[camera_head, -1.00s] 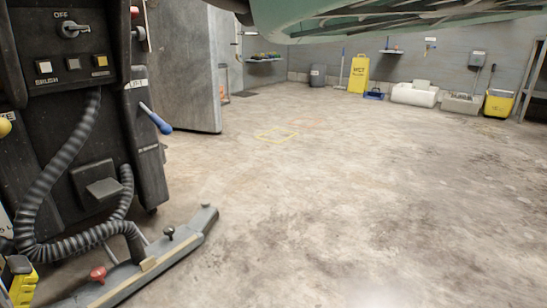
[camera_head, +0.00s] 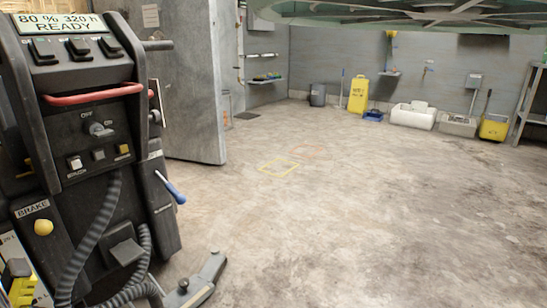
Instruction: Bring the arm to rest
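My gripper is not visible in the head view, and neither is a clear part of my arm. A black floor-cleaning machine (camera_head: 82,125) stands close at the left. It has a red handle bar (camera_head: 92,94), a display reading "80 % 320 h READY" (camera_head: 59,23), a key switch marked OFF (camera_head: 99,129) and a yellow brake knob (camera_head: 43,227). A grey ribbed hose hangs down its front to a squeegee bar (camera_head: 195,285) on the floor.
A large grey door (camera_head: 192,90) stands behind the machine. A green round structure (camera_head: 420,14) hangs overhead. The concrete floor is clear in the middle.

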